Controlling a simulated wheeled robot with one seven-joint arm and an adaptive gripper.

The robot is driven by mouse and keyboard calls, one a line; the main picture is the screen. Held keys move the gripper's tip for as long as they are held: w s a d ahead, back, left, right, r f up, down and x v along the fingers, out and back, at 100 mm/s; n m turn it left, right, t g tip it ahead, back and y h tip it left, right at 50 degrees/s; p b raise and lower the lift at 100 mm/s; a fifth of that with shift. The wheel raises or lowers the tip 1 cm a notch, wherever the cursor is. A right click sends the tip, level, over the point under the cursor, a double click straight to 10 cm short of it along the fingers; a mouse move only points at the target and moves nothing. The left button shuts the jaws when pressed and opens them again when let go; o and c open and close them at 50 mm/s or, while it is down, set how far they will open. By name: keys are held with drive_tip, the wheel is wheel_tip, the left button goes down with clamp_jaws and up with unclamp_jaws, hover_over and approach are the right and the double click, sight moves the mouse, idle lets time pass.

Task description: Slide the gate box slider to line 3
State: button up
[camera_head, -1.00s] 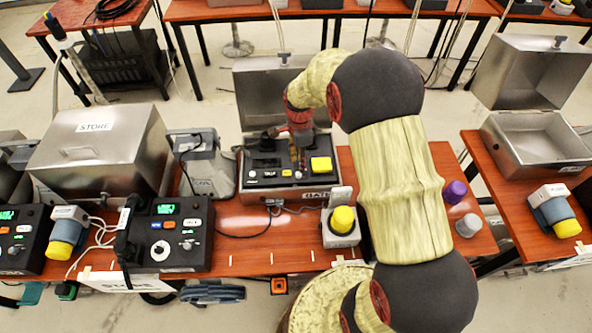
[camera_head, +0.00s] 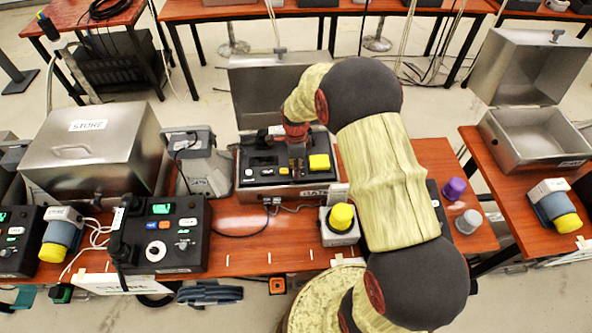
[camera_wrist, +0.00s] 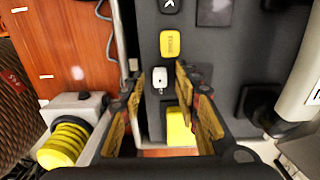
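The gate box (camera_head: 262,192) is an open metal case with a black control panel, on the wooden table in the middle of the head view. Its panel carries a large yellow button (camera_head: 319,162) and smaller controls. My gripper (camera_head: 297,164) points down over the middle of this panel, left of the yellow button. In the wrist view its two fingers (camera_wrist: 158,98) stand apart, with a small white button (camera_wrist: 159,77) and the yellow button (camera_wrist: 180,126) showing between or behind them. The slider cannot be made out; my gripper covers that part of the panel.
The raised lid (camera_head: 262,95) stands behind the panel. A grey device with a yellow cap (camera_head: 341,216) sits in front at the right. A closed metal STORE box (camera_head: 90,150) and a black desk phone (camera_head: 165,235) stand at the left. Purple (camera_head: 454,189) and grey cups are at the right.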

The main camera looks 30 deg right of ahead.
drive_tip(key=shift+f, duration=0.1)
drive_tip(key=shift+c, duration=1.2)
clamp_jaws()
